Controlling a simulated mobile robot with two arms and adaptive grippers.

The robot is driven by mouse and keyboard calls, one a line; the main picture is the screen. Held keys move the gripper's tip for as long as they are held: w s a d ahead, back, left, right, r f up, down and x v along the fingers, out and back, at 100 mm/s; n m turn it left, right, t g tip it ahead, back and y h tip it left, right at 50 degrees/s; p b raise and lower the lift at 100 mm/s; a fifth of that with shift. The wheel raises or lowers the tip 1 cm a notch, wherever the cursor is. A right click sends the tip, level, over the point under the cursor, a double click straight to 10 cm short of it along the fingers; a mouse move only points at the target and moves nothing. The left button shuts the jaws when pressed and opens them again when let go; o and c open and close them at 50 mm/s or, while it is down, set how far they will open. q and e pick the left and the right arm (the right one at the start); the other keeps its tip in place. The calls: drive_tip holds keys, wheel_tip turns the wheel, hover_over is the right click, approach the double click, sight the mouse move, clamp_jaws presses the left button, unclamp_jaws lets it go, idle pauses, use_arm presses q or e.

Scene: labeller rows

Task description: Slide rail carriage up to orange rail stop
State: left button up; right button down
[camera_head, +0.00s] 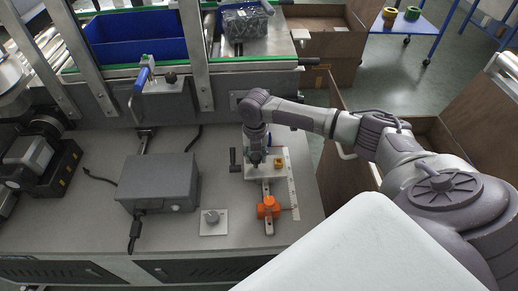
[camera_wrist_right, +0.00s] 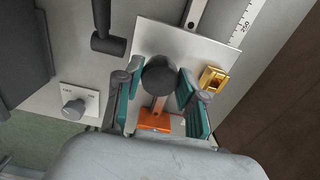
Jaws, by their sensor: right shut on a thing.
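The rail carriage is a pale plate (camera_wrist_right: 185,45) with a dark round knob (camera_wrist_right: 158,75) and a small yellow block (camera_wrist_right: 213,79); the yellow block also shows in the head view (camera_head: 279,162). My right gripper (camera_head: 257,157) reaches down over the carriage. In the right wrist view its teal-padded fingers (camera_wrist_right: 160,92) are shut on the knob. The orange rail stop (camera_head: 268,207) sits on the metal rail (camera_head: 266,187), nearer the front edge, with bare rail between it and the carriage. It also shows in the right wrist view (camera_wrist_right: 154,121). My left gripper is not in view.
A scale strip (camera_head: 292,190) runs beside the rail. A dark crank handle (camera_head: 234,160) stands left of the carriage. A plate with a grey knob (camera_head: 212,219) and a grey box (camera_head: 160,182) are further left. Cardboard boxes stand right of the bench.

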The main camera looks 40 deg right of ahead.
drive_tip(key=shift+s+a+p, duration=0.2)
drive_tip(key=shift+s+p, duration=0.15)
drive_tip(key=shift+s, duration=0.05)
drive_tip(key=s+a+p, duration=0.4)
drive_tip(key=s+p, duration=0.3)
drive_tip(key=shift+s+a+f, duration=0.15)
drive_tip(key=shift+s+a, duration=0.1)
drive_tip(key=shift+a, duration=0.05)
drive_tip(key=c, duration=0.6)
unclamp_jaws()
drive_tip(key=shift+w+d, duration=0.1)
drive_tip(key=shift+w, duration=0.05)
wheel_tip(320, 180, up, 12)
drive_tip(key=shift+r, duration=0.1)
idle(0.6)
